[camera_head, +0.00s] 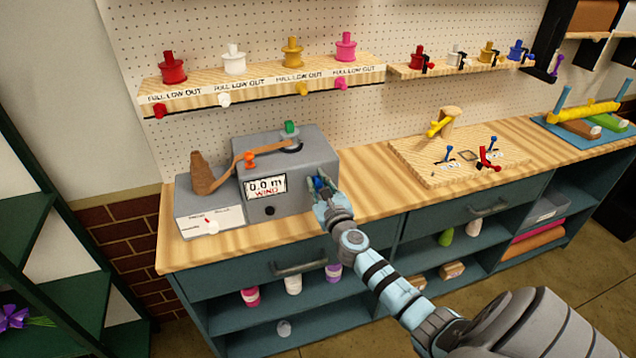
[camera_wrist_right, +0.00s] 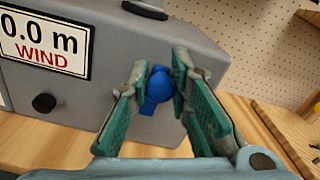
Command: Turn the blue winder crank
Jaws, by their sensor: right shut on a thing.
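The grey winder box (camera_head: 300,160) stands at the left of the wooden bench, and its display (camera_head: 265,187) reads 0.0 m WIND. The blue winder crank (camera_head: 320,184) is on the right side of the box. In the right wrist view the blue crank knob (camera_wrist_right: 158,87) sits between the green finger pads. My right gripper (camera_head: 325,190) is shut on the crank; in the right wrist view the right gripper (camera_wrist_right: 165,95) has its fingers on either side of the knob. My left gripper is not in view.
A brown cone with a ribbon (camera_head: 200,175) stands left of the box. A wooden board (camera_head: 460,160) with small blue and red levers lies right along the bench. A shelf with coloured spools (camera_head: 260,85) is above. Bench space between box and board is clear.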

